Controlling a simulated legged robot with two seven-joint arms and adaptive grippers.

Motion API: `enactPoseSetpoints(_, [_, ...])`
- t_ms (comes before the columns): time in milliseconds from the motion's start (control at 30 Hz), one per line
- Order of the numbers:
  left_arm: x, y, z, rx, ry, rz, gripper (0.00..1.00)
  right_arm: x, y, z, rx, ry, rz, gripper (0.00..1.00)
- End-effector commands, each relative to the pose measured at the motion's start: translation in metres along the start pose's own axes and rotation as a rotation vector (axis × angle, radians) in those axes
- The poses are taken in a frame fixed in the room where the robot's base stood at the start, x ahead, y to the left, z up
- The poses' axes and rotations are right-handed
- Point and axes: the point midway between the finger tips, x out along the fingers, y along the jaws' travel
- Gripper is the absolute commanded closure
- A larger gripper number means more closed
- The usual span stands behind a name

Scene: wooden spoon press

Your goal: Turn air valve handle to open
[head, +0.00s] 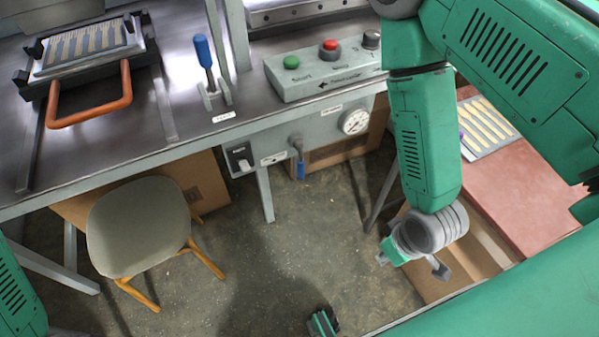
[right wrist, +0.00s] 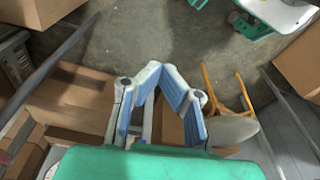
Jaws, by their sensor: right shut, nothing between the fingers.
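The air valve handle (head: 301,170) is a small blue grip hanging down from a grey fitting on the bench's front panel, left of and below the round pressure gauge (head: 354,122). My right gripper (head: 412,262) is right of and below the handle in the head view, clearly apart from it. Its fingers (right wrist: 160,69) meet at the tips in the right wrist view, with nothing between them. I cannot make out the handle in the right wrist view. My left forearm shows at the lower left edge of the head view, but its gripper does not show.
A stool (head: 140,226) stands on the floor at the left. The control box (head: 325,72) with green and red buttons and a blue-handled lever (head: 203,52) sit on the bench. A reddish table (head: 525,190) stands at the right. Floor below the valve is clear.

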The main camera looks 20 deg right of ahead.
Motion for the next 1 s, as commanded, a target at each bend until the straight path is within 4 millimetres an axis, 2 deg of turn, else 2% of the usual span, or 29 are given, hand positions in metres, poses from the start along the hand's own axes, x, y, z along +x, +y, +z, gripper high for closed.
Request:
enactPoseSetpoints(33, [0.017, 0.0, 0.001, 0.0, 0.0, 0.0, 0.6, 0.019, -0.001, -0.011, -0.078, 0.055, -0.012, 1.0])
enactPoseSetpoints(200, [0.061, 0.001, 0.004, 0.0, -0.001, 0.0, 0.6, 0.061, -0.011, -0.065, -0.473, 0.333, -0.024, 1.0])
enactPoseSetpoints(400, [0.11, 0.001, 0.006, 0.0, -0.001, 0.0, 0.6, 0.085, -0.025, -0.125, -0.931, 0.708, 0.093, 1.0])
enactPoseSetpoints(533, [0.142, 0.001, 0.008, 0.0, -0.001, 0.0, 0.6, 0.089, -0.033, -0.156, -1.18, 0.946, 0.253, 1.0])
enactPoseSetpoints(700, [0.176, 0.001, 0.01, 0.0, -0.001, 0.0, 0.6, 0.083, -0.037, -0.181, -1.406, 1.198, 0.523, 1.0])
enactPoseSetpoints(833, [0.193, 0.002, 0.011, 0.0, 0.0, 0.0, 0.6, 0.075, -0.036, -0.19, -1.493, 1.316, 0.709, 1.0])
enactPoseSetpoints(1000, [0.201, 0.002, 0.011, 0.0, 0.0, 0.0, 0.6, 0.067, -0.035, -0.194, -1.538, 1.383, 0.845, 1.0])
